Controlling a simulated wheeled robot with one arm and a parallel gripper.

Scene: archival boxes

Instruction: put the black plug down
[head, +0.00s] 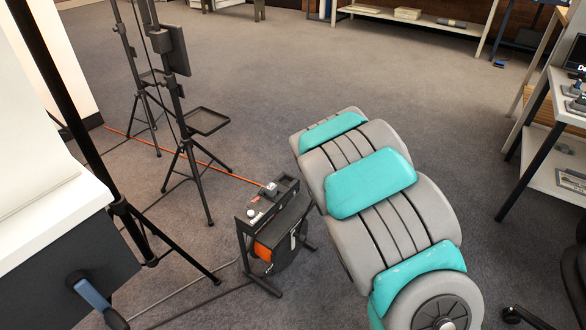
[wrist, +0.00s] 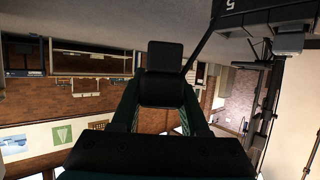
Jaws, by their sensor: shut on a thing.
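My gripper (wrist: 164,98) shows in the wrist view, its two fingers closed on the sides of the black plug (wrist: 165,57). The plug is a dark block with a rounded body. It is held in the air, with no surface visibly touching it. The fingertips are partly hidden behind the plug. In the head view my gripper and the held plug are hidden or out of frame, with my grey and teal arm filling the middle right.
A black cable reel (head: 262,253) with orange cable stands on the carpet left of my arm. Black tripod stands (head: 182,110) are farther left, beside a white-topped case (head: 45,225). A shelf unit (head: 552,150) stands right. Open carpet (head: 300,65) lies beyond.

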